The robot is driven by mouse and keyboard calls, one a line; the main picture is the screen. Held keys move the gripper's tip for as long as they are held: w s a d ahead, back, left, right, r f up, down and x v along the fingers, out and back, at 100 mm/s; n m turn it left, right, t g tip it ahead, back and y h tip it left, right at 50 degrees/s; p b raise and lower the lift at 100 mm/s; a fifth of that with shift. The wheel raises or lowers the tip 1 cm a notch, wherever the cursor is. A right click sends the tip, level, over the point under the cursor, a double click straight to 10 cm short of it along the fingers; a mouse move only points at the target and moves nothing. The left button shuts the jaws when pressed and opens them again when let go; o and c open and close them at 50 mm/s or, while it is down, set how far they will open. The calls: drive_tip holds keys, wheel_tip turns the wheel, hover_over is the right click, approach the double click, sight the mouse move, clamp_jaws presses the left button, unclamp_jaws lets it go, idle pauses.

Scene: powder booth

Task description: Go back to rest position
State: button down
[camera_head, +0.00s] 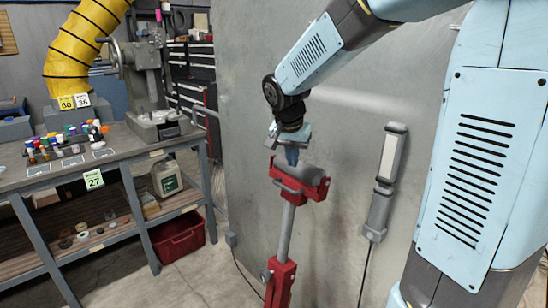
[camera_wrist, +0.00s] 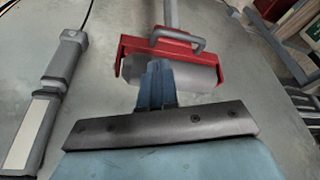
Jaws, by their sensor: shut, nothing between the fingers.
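My gripper (camera_head: 291,156) hangs from my blue arm at the middle of the head view, with its fingers pointing down. Its blue fingers (camera_wrist: 156,83) are shut together and hold nothing. Just below the fingers is a red stand (camera_head: 314,190) with a grey roller in its head and a grey handle on its side. In the wrist view the red stand head (camera_wrist: 205,53) lies just past the fingertips, which overlap the roller in the picture. I cannot tell whether they touch it.
A grey workbench (camera_head: 120,150) with small coloured bottles stands at the left, a red bin (camera_head: 178,237) under it. A grey lamp (camera_head: 384,180) is fixed to the metal panel (camera_head: 250,130) right of the stand. A yellow hose (camera_head: 80,45) hangs at the upper left.

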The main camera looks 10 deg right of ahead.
drive_tip(key=s+d+r+n+t, duration=0.1)
drive_tip(key=s+d+r+n, duration=0.1)
drive_tip(key=s, duration=0.6)
drive_tip(key=s+d+r+n+y, duration=0.1)
drive_tip(key=s+r+n, duration=0.1)
drive_tip(key=s, duration=0.5)
drive_tip(key=s+d+r+n+t+y, duration=0.1)
drive_tip(key=s+d+r+n, duration=0.1)
drive_tip(key=s, duration=0.6)
drive_tip(key=shift+s+d+t, duration=0.3)
drive_tip(key=shift+d, duration=0.05)
drive_tip(key=c, duration=1.8)
unclamp_jaws()
